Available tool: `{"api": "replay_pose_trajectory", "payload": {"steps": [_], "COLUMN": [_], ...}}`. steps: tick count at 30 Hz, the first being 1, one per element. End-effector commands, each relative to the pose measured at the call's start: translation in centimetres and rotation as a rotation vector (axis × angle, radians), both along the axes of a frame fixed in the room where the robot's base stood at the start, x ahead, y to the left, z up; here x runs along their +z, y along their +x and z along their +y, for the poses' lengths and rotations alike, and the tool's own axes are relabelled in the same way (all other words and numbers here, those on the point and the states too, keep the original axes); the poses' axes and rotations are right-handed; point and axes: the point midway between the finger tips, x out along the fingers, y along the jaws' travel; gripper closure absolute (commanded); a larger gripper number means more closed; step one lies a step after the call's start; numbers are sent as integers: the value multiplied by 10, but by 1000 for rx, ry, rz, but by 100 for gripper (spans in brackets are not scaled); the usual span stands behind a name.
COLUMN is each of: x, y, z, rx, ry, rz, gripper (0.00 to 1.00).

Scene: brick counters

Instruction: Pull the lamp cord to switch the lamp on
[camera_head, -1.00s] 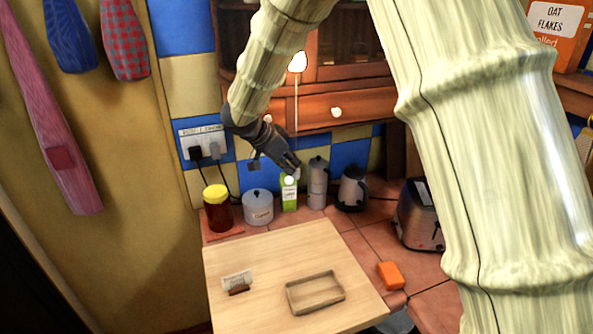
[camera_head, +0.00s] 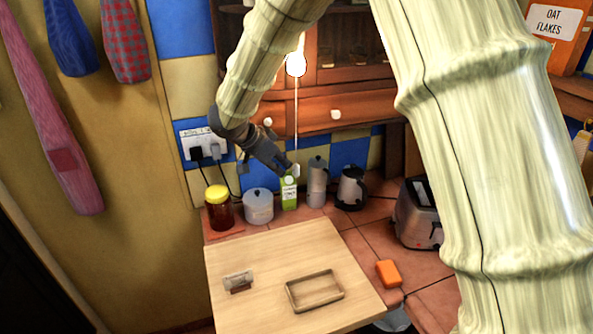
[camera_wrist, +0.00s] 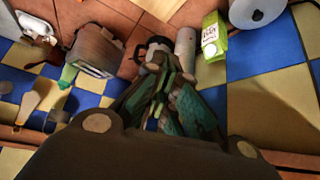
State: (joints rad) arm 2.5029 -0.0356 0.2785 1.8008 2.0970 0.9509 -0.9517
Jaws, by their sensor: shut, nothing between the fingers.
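The lamp (camera_head: 296,66) shows as a bright white bulb in front of the wooden cabinet. A thin pale cord (camera_head: 296,115) hangs straight down below it. A small white knob (camera_head: 296,170) is at the cord's lower end. My gripper (camera_head: 284,170) is shut and empty, with its fingertips just left of the knob in the head view; I cannot tell whether they touch. In the wrist view my gripper's fingers (camera_wrist: 165,72) are together, and the cord cannot be made out there.
Behind stand a yellow-lidded jar (camera_head: 219,208), a grey pot (camera_head: 258,207), a green carton (camera_head: 289,194), a steel canister (camera_head: 317,184), a kettle (camera_head: 351,188) and a toaster (camera_head: 417,215). A board (camera_head: 270,245) with a shallow tray (camera_head: 314,291) lies in front. An orange block (camera_head: 388,273) is beside it.

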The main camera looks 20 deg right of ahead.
Motion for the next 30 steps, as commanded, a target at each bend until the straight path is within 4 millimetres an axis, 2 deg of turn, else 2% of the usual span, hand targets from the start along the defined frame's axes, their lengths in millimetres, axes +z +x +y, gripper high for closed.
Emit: {"api": "replay_pose_trajectory", "payload": {"steps": [18, 24, 30], "x": [78, 90, 92], "y": [-21, -25, -25], "z": [55, 63, 64], "rx": [0, -1, -1], "ry": [2, 1, 1], "rz": [-2, 0, 0], "gripper": [100, 100, 100]}}
